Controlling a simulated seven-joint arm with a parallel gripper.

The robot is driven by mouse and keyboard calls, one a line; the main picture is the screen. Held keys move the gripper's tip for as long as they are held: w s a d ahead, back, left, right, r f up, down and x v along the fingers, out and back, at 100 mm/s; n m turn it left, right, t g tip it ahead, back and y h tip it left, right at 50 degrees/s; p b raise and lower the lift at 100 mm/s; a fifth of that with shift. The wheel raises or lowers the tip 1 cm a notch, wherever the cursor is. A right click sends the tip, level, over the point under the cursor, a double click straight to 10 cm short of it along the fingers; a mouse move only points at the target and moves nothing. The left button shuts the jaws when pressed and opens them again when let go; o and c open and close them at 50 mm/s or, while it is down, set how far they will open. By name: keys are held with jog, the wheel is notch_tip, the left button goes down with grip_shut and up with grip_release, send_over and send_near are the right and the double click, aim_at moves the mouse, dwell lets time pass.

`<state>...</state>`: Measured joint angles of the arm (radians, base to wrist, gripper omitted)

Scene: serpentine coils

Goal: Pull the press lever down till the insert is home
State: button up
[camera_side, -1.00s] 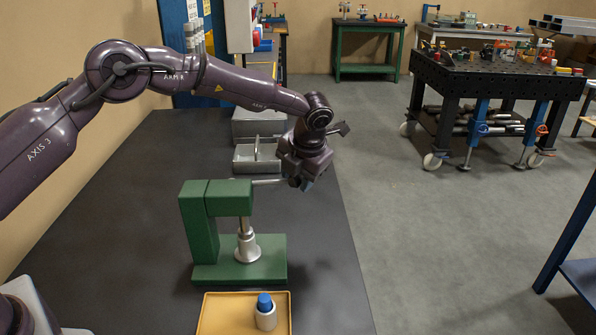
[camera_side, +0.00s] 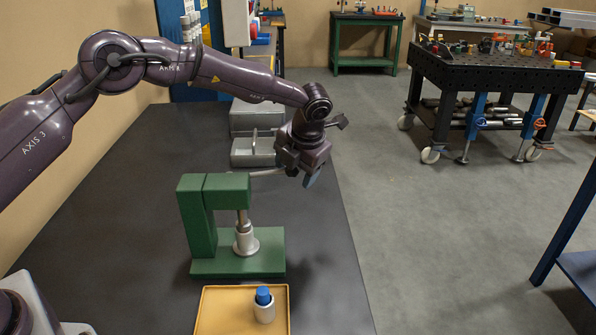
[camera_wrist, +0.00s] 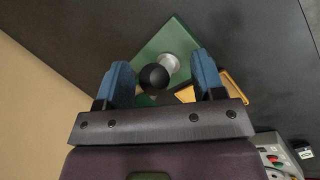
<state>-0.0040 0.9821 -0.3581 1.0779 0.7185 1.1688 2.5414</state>
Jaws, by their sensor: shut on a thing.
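The green press (camera_side: 228,190) stands on the dark bench with its ram above a pale metal seat (camera_side: 246,243) on its base. Its lever (camera_side: 267,172) reaches right from the head to my gripper (camera_side: 308,178), nearly level and rising slightly towards it. The green base (camera_wrist: 178,38) shows beyond. How deep the insert sits in the seat cannot be told.
A yellow tray (camera_side: 215,315) in front of the press holds a white cylinder with a blue top (camera_side: 264,305). A grey divided bin (camera_side: 250,152) stands behind the press. The bench right of the press is clear up to its edge.

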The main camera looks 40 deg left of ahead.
jog(key=v, duration=1.2)
jog(key=shift+d, duration=0.2)
jog(key=shift+w+f, duration=0.1)
jog(key=shift+f, duration=0.05)
jog(key=s+a+r+n+t+h, duration=0.1)
jog(key=s+a+r+n, duration=0.1)
jog(key=s+n, duration=0.9)
jog(key=s+a+r+n+t+h, duration=0.1)
jog(key=s+a+r+n, duration=0.1)
jog(key=s+n, duration=1)
jog(key=s+a+r+n+t+h, duration=0.1)
jog(key=s+a+r+n+t, duration=0.1)
jog(key=s+n, duration=0.9)
jog(key=shift+s+a+r+n+h, duration=0.2)
jog(key=shift+a+r+n+h, duration=0.25)
jog(key=shift+a, duration=0.65)
